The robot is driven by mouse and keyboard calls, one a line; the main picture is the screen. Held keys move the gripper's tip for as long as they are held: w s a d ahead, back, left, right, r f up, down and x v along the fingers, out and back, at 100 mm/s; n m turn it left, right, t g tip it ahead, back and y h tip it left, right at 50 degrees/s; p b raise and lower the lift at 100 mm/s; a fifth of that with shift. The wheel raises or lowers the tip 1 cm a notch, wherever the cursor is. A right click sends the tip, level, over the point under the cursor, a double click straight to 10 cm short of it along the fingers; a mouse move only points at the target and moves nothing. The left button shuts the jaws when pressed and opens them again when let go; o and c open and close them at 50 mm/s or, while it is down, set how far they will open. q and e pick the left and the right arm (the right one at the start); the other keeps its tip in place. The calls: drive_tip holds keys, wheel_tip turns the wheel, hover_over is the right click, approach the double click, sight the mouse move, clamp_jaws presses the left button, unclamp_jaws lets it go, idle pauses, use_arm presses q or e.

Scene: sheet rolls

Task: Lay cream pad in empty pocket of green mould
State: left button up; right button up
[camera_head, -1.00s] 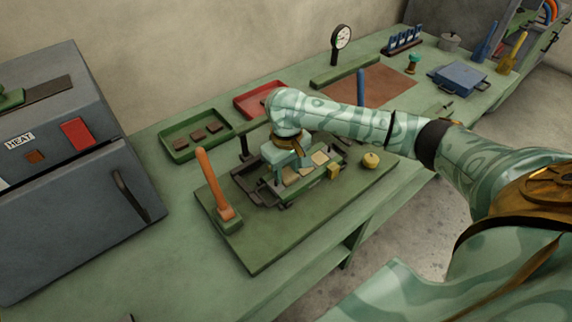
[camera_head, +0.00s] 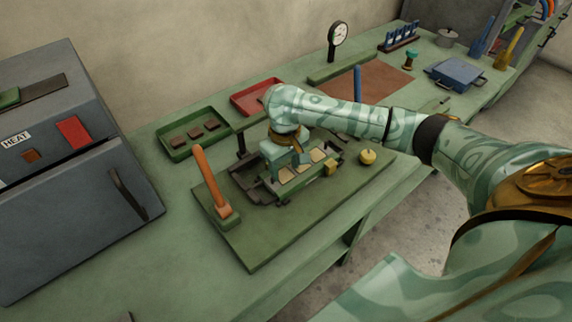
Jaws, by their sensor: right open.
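The green mould (camera_head: 312,178) sits in a dark metal frame on a green base plate. Cream pads show in its row of pockets: one near the gripper (camera_head: 286,175), one in the middle (camera_head: 302,167) and one toward the far right end (camera_head: 318,155). My right gripper (camera_head: 277,172) is open, pointing down just over the left end of the mould. It hides that end, so I cannot tell whether a pocket there is empty. No pad shows between its fingers. My left gripper is not in view.
An orange upright handle (camera_head: 207,178) stands at the plate's left, and a yellow knob (camera_head: 367,157) at its right. Behind are a green tray (camera_head: 180,153) with brown pieces and a red tray (camera_head: 250,105). A grey heater box (camera_head: 70,220) stands left.

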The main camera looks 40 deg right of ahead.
drive_tip(key=shift+s+a+f, duration=0.3)
drive_tip(key=shift+a+f, duration=0.05)
drive_tip(key=r, duration=0.3)
drive_tip(key=shift+w+p, duration=0.35)
drive_tip(key=s+a+r+p, duration=0.2)
drive_tip(key=a+r+p, duration=0.25)
drive_tip(key=r, duration=0.45)
drive_tip(key=s+a+r+b, duration=0.2)
drive_tip(key=s+a+b, duration=0.1)
drive_tip(key=s, duration=0.5)
drive_tip(key=shift+s+r+m+b, duration=0.35)
drive_tip(key=shift+s+m+b, duration=0.05)
drive_tip(key=shift+b, duration=0.1)
drive_tip(key=shift+s+a, duration=0.1)
drive_tip(key=shift+s, duration=0.05)
